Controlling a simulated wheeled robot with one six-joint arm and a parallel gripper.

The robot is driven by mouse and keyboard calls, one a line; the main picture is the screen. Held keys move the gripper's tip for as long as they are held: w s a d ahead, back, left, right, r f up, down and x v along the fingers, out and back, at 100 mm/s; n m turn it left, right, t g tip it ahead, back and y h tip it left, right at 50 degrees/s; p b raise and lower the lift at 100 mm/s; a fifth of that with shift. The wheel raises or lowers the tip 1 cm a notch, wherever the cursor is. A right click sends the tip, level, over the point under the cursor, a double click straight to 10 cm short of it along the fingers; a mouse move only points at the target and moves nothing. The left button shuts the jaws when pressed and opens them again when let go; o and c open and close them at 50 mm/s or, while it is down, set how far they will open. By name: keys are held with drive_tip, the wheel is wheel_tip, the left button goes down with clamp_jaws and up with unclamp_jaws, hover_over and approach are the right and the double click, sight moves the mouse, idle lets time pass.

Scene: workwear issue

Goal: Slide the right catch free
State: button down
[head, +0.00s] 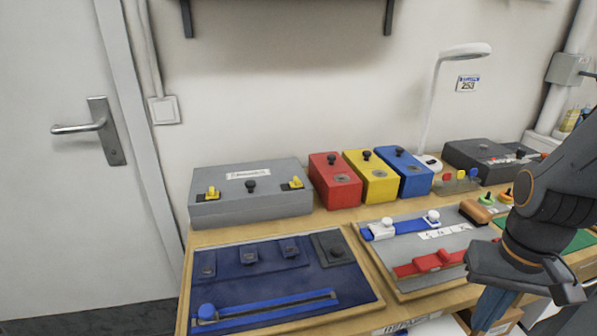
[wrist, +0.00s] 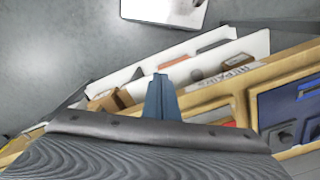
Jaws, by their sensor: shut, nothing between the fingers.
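A grey box (head: 250,208) with a black knob on its lid stands at the back left of the bench. Its right catch (head: 295,183) is yellow and sits at the right of the lid. A matching yellow left catch (head: 211,193) sits at the left. My gripper (head: 487,315) is at the lower right of the head view, far from the box and pointing down. Its blue fingers are together and empty, also in the wrist view (wrist: 161,97). The wrist view does not show the grey box. I cannot tell how far either catch is slid.
Red (head: 335,181), yellow (head: 371,177) and blue (head: 405,173) boxes stand right of the grey box. A dark blue board (head: 262,262) with a slider lies in front. A grey board (head: 390,252) with red and blue sliders lies beside it. A lamp (head: 437,100) stands behind.

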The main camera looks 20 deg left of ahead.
sight(300, 181)
drive_tip(key=shift+n+t+y, duration=0.5)
drive_tip(key=shift+n+y, duration=0.2)
drive_tip(key=w+a+r+p, duration=0.1)
drive_tip(key=w+r, duration=0.1)
drive_tip(key=w+a+r+p, duration=0.2)
drive_tip(key=w, duration=0.1)
drive_tip(key=w+a+r+p, duration=0.1)
drive_tip(key=w+a+r, duration=0.1)
drive_tip(key=w, duration=0.1)
drive_tip(key=shift+w+a+r+p, duration=0.1)
drive_tip(key=shift+r+p, duration=0.3)
drive_tip(key=shift+n+y, duration=0.4)
drive_tip(key=shift+n, duration=0.1)
drive_tip(key=w+a, duration=0.1)
drive_tip(key=w+a+r, duration=0.1)
drive_tip(key=w+a, duration=0.1)
drive_tip(key=w, duration=0.1)
drive_tip(key=shift+a+r+p, duration=0.35)
drive_tip(key=shift+r, duration=0.05)
drive_tip(key=w+a+r+n+y, duration=0.2)
drive_tip(key=w+a+r, duration=0.2)
drive_tip(key=a, duration=0.5)
drive_tip(key=w+a+r+n+y+p, duration=0.1)
drive_tip(key=w+a+r+n+y, duration=0.2)
drive_tip(key=w+a, duration=0.6)
drive_tip(key=shift+a+r, duration=0.4)
drive_tip(key=shift+a, duration=0.3)
